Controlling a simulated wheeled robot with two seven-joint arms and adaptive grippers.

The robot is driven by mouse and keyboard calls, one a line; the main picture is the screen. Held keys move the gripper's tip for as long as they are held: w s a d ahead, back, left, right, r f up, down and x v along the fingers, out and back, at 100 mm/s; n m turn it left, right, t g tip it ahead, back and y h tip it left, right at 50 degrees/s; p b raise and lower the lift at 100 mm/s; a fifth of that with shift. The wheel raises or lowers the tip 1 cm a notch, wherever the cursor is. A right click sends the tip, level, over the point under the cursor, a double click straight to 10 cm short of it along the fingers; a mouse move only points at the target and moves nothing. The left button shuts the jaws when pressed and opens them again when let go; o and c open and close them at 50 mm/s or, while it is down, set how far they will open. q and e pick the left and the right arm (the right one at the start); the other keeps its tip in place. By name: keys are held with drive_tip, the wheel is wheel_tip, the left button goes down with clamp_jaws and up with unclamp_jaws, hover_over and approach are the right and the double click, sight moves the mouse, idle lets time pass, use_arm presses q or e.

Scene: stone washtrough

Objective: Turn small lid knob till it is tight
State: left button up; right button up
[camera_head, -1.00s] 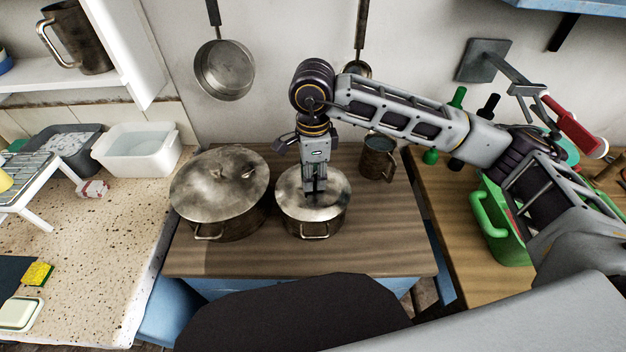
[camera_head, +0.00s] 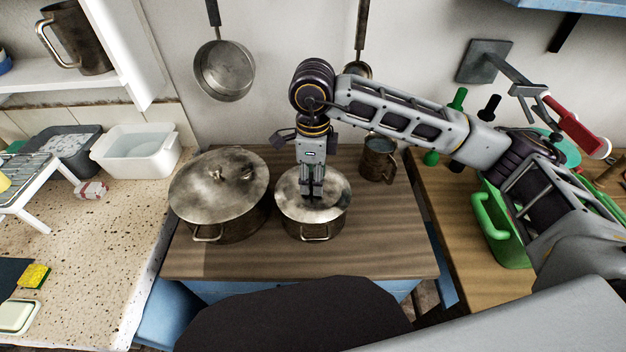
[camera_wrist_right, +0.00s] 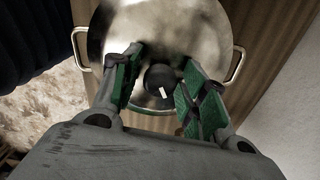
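The small pot (camera_head: 312,229) stands on the wooden table with its metal lid (camera_head: 334,190) on top. My right gripper (camera_head: 312,197) points down over the middle of this lid and hides the knob in the head view. In the right wrist view the dark round lid knob (camera_wrist_right: 160,80), with a white mark, sits between the two green-padded fingers of the gripper (camera_wrist_right: 162,60). The fingers are apart, with a gap showing on each side of the knob. My left gripper is not in view.
A larger lidded pot (camera_head: 220,210) stands close on the left of the small pot. A metal mug (camera_head: 378,160) stands behind it on the right. Bare table (camera_head: 390,235) lies to the right. Pans (camera_head: 224,72) hang on the wall behind.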

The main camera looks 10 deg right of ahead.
drive_tip(key=shift+o, duration=0.3)
drive_tip(key=shift+f+n+b, duration=0.1)
drive_tip(key=shift+n+b, duration=1.15)
drive_tip(key=shift+n, duration=0.15)
drive_tip(key=shift+n+b, duration=1.85)
drive_tip(key=shift+n, duration=0.75)
drive_tip(key=shift+n+b, duration=1.45)
drive_tip(key=shift+n, duration=0.75)
drive_tip(key=shift+n+b, duration=0.95)
drive_tip(key=shift+n, duration=0.85)
drive_tip(key=shift+c, duration=0.2)
drive_tip(key=c, duration=0.8)
